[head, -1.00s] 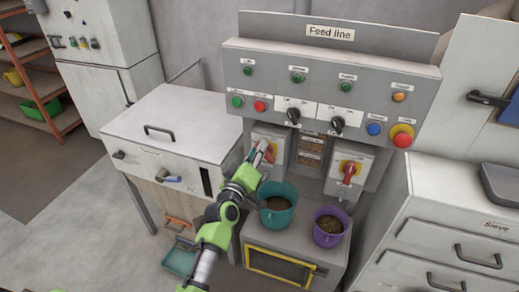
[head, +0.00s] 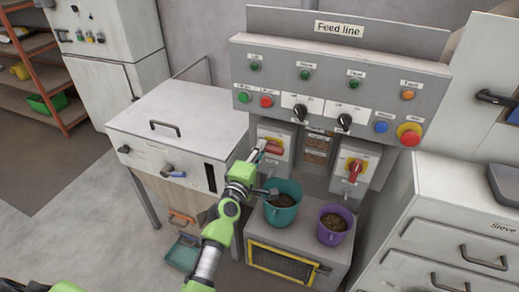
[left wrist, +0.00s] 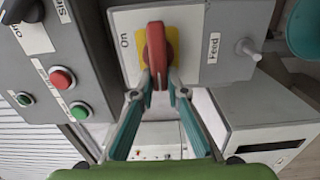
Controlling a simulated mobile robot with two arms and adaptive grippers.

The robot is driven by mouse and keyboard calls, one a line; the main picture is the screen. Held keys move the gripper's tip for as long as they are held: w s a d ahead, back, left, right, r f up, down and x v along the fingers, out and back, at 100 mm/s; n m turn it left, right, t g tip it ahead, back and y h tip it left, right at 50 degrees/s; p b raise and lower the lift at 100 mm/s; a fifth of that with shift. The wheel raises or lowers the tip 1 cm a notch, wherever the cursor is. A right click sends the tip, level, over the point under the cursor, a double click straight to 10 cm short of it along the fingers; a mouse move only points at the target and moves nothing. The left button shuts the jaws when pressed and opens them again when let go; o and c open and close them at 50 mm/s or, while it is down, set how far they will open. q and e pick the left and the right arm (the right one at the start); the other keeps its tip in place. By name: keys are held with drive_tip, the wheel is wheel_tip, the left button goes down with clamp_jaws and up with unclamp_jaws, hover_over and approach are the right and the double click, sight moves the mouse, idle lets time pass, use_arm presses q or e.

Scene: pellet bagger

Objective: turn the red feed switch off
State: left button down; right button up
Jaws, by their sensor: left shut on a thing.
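The feed switch's red handle (head: 273,148) sits on a yellow plate on a grey box, left of the machine's middle. In the left wrist view the red handle (left wrist: 157,48) lies crosswise to the "On" mark, with a "Feed" label on the same box. My left gripper (head: 260,152) is shut on the handle's end. Its teal fingers (left wrist: 158,92) reach it from below in the wrist view. A second red switch (head: 355,170) on the right has its handle upright. My right gripper is not in view.
A teal bucket (head: 283,217) stands close to the right of my left wrist, and a purple bucket (head: 334,238) beside it. Above are black knobs, coloured buttons and a red mushroom button (head: 410,138). A white cabinet (head: 180,118) stands to the left.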

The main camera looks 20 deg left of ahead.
use_arm(q)
drive_tip(key=shift+d+f, duration=0.25)
drive_tip(key=shift+d, duration=0.3)
drive_tip(key=c, duration=2)
unclamp_jaws()
drive_tip(key=shift+w+d+r, duration=0.1)
drive_tip(key=shift+d+r, duration=0.05)
drive_tip(key=shift+s+a, duration=0.2)
drive_tip(key=shift+s, duration=0.15)
drive_tip(key=s, duration=1.1)
drive_tip(key=shift+s, duration=0.2)
